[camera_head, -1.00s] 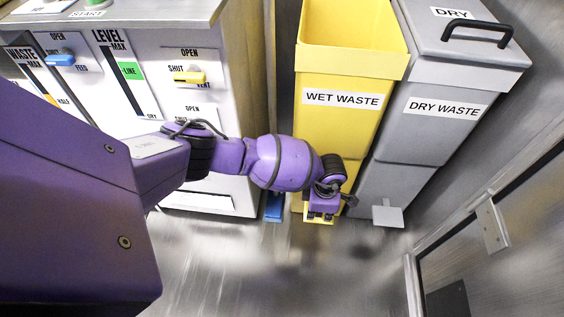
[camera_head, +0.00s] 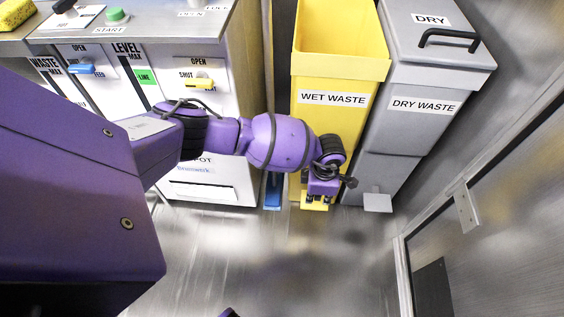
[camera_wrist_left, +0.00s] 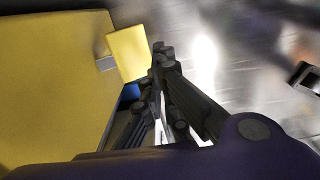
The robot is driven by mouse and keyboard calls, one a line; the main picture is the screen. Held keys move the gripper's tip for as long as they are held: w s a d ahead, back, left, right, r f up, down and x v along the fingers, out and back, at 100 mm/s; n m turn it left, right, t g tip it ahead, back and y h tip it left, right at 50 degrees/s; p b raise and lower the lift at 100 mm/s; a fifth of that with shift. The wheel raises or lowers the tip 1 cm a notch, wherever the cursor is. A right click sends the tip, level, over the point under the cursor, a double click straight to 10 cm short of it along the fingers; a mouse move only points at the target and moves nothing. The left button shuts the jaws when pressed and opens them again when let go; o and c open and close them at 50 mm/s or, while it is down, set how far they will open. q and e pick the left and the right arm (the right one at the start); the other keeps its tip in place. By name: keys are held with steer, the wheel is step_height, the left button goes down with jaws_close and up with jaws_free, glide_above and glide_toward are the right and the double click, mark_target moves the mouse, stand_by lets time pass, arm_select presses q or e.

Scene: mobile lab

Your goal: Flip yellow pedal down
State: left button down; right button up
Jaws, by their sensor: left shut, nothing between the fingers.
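The yellow pedal (camera_head: 318,206) juts out at the foot of the yellow WET WASTE bin (camera_head: 330,125). In the left wrist view it is a yellow flap (camera_wrist_left: 127,52) on a grey hinge beside the bin's yellow wall (camera_wrist_left: 50,80). My left gripper (camera_head: 320,197) points down over the pedal and partly hides it in the head view. Its dark fingers (camera_wrist_left: 163,55) are shut and empty, with their tips close to the pedal's edge. I cannot tell whether they touch it. The bin's top stands open. My right gripper is not in view.
The grey DRY WASTE bin (camera_head: 418,110) with its grey pedal (camera_head: 377,203) stands on the right. A blue pedal (camera_head: 273,192) is to the left, beside the grey machine (camera_head: 215,140). A framed panel (camera_head: 475,205) lies far right. The metal floor (camera_head: 270,260) in front is clear.

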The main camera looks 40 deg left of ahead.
arm_select(q)
steer(key=r, duration=0.1)
steer(key=r+p, duration=0.1)
steer(key=r, duration=0.1)
steer(key=s+d+r, duration=0.1)
steer(key=r, duration=0.1)
steer(key=shift+s+p, duration=0.1)
steer(key=shift+p, duration=0.3)
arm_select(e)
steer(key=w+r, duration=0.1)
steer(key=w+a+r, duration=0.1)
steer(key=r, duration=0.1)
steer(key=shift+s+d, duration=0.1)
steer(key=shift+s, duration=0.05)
